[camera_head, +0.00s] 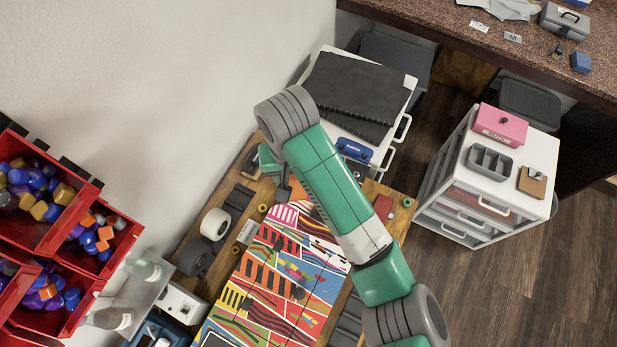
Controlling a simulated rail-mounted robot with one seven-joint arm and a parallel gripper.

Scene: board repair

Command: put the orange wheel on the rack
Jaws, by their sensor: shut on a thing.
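My gripper (283,191) hangs from the wrist at the upper left of my arm, over the far end of the wooden workbench (397,228). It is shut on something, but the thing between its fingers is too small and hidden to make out. I cannot pick out an orange wheel with certainty. Small yellowish wheels (262,208) lie on the bench just left of the gripper and farther down by the boards (236,250). I cannot tell which item is the rack.
Brightly patterned boards (262,310) cover the middle of the bench. Tape rolls (215,224) stand at its left. Red bins (45,235) of coloured blocks are at far left. A white drawer cabinet (540,165) stands right. Black folders (352,92) lie on a cabinet behind.

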